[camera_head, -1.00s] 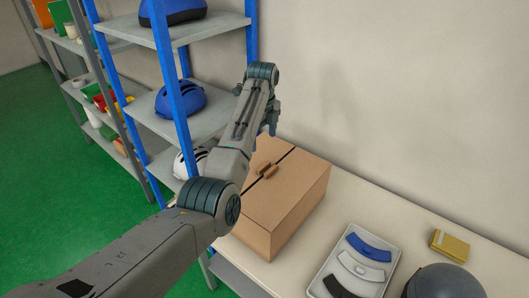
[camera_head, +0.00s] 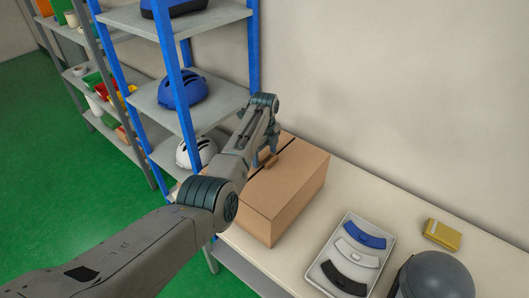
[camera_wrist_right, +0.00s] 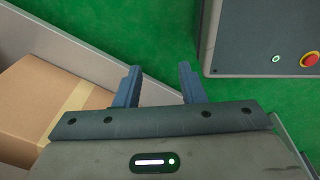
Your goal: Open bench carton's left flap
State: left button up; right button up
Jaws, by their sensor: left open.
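The bench carton (camera_head: 288,195) is a brown cardboard box on the pale bench, its top flaps closed along a dark seam. Small brown tabs (camera_head: 270,161) stand up near the seam. My left gripper (camera_head: 264,155) is open, with its fingers pointing down just above the carton top, close to the tabs. I cannot tell whether a finger touches a tab. My left forearm hides the carton's left part. My right gripper (camera_wrist_right: 159,83) shows in the right wrist view, open and empty above green floor.
On the bench (camera_head: 392,205) stand a white tray (camera_head: 318,272) of curved pads, a yellow box (camera_head: 442,234) and a grey dome (camera_head: 438,276). A blue-post shelf (camera_head: 180,85) with helmets stands left. The right wrist view shows a taped cardboard box (camera_wrist_right: 35,112) and a grey red-button panel (camera_wrist_right: 255,45).

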pick_arm(q)
jog(key=c, duration=1.4)
jog(key=shift+w+a+r+h, duration=0.2)
jog(key=shift+r+h, duration=0.1)
jog(key=shift+r, duration=0.2)
jog(key=shift+w+a+r+g+h+b, duration=0.25)
jog(key=shift+r+g+h+b, duration=0.15)
jog(key=shift+r+b, duration=0.15)
jog(key=shift+w+a+r+g+h+b, duration=0.1)
jog(key=shift+a+r+g+h+b, duration=0.1)
jog(key=shift+r+g+h+b, duration=0.25)
jog(key=r, duration=0.1)
jog(key=w+a+r+b, duration=0.1)
jog(key=r, duration=0.1)
jog(key=shift+a, duration=0.15)
jog(key=shift+w+a+r+b, duration=0.3)
jog(key=shift+a+r+b, duration=0.3)
jog(key=shift+b, duration=0.1)
jog(key=shift+r, duration=0.1)
pick_arm(e)
jog(key=f, duration=0.2)
jog(key=s+f, duration=0.1)
jog(key=f, duration=0.1)
jog(key=shift+f, duration=0.3)
jog(key=shift+c, duration=0.3)
